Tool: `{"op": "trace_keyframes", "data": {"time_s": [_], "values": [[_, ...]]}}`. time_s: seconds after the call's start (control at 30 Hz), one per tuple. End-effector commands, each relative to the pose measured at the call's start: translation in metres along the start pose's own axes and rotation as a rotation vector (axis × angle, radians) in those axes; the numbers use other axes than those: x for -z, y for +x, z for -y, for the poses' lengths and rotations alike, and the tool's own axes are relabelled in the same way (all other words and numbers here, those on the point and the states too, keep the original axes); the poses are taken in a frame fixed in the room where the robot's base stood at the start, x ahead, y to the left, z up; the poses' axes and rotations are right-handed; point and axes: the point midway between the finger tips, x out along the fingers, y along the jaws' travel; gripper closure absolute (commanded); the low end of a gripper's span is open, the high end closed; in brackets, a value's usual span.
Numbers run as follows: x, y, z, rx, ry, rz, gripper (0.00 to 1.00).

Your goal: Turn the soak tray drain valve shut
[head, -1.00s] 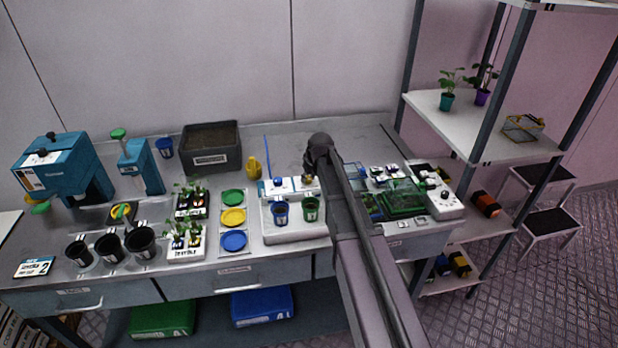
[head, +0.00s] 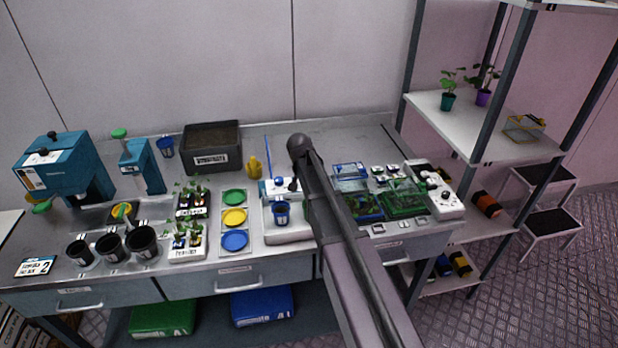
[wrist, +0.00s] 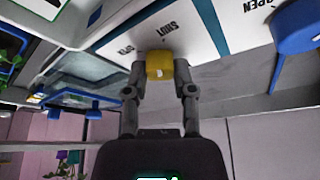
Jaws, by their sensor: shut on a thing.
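The soak tray (head: 288,236) is the white tray at the bench's front middle, with a blue pot (head: 281,212) in it. Behind it is a white panel (head: 267,189) with a blue knob (head: 279,181). In the wrist view my gripper (wrist: 160,72) is shut on a yellow handle (wrist: 160,65), which I take for the drain valve's. The handle lies beside the word SHUT on the white panel. The word OPEN is farther right, near a blue round part (wrist: 298,30). In the head view my arm hides the handle and my fingers.
Right of my arm are a green crate (head: 402,200) and a white device (head: 437,188). The bench behind my arm is mostly clear.

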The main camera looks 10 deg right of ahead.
Motion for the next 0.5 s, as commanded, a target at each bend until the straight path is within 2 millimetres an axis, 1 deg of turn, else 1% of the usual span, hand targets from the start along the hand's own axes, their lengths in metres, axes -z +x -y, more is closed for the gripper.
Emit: {"op": "trace_keyframes", "data": {"time_s": [0.2, 0.5], "values": [[0.0000, 0.0003, 0.0012, -0.057, 0.133, 0.002, 1.00], [-0.0005, 0.0002, 0.0008, -0.090, 0.216, 0.003, 1.00]]}}
